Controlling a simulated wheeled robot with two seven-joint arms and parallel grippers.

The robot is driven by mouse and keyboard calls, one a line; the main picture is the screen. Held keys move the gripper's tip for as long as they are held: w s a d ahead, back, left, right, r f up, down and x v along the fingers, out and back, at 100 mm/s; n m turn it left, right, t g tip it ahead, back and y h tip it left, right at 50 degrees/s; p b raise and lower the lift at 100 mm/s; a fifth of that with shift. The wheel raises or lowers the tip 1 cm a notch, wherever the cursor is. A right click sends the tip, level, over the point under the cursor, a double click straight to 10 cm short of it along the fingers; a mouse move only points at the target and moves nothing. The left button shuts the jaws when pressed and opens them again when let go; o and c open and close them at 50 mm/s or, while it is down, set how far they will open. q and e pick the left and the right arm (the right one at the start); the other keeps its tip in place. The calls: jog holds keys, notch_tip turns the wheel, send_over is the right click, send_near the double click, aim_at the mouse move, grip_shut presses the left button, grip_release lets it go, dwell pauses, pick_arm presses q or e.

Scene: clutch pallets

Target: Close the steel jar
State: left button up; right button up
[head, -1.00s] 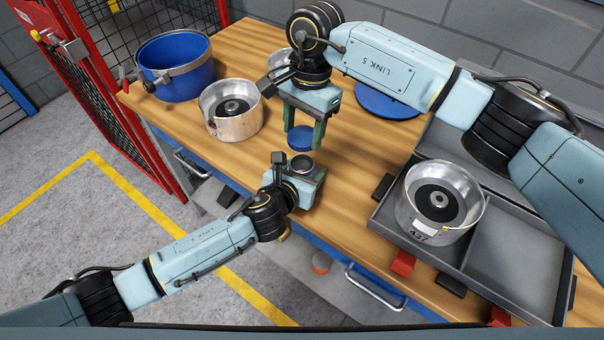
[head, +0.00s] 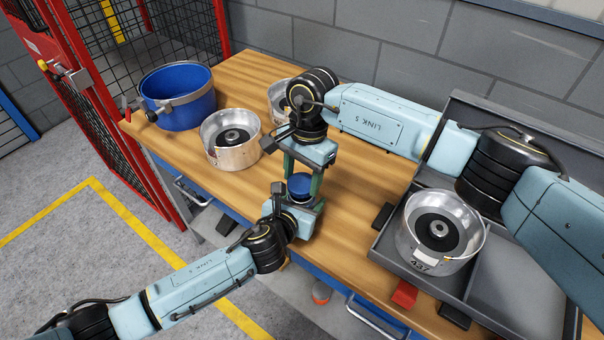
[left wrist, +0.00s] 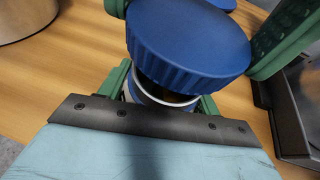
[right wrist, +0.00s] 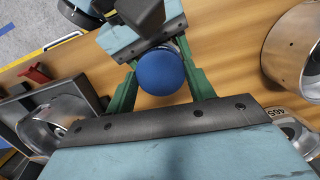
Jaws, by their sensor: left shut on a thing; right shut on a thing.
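My left gripper (head: 303,208) is shut on the small steel jar, held upright above the bench's front edge. The jar (left wrist: 158,94) shows in the left wrist view between green fingers, with part of its rim and dark inside visible. My right gripper (head: 303,190) is shut on the round blue lid (head: 300,184) and holds it from above. In the left wrist view the ribbed lid (left wrist: 190,45) hangs just over the jar's mouth, with a gap at the near side.
A blue bin (head: 180,97) and a steel pot (head: 230,138) stand at the back left of the wooden bench. Another pot (head: 278,97) is partly behind my right arm. A grey case (head: 510,275) with a pot marked 437 (head: 437,232) lies at the right.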

aim_at(302, 182)
jog(key=shift+f, duration=0.85)
jog(key=shift+f, duration=0.6)
pick_arm(q)
grip_shut()
pick_arm(e)
jog(key=o, duration=0.9)
jog(key=shift+r, duration=2.3)
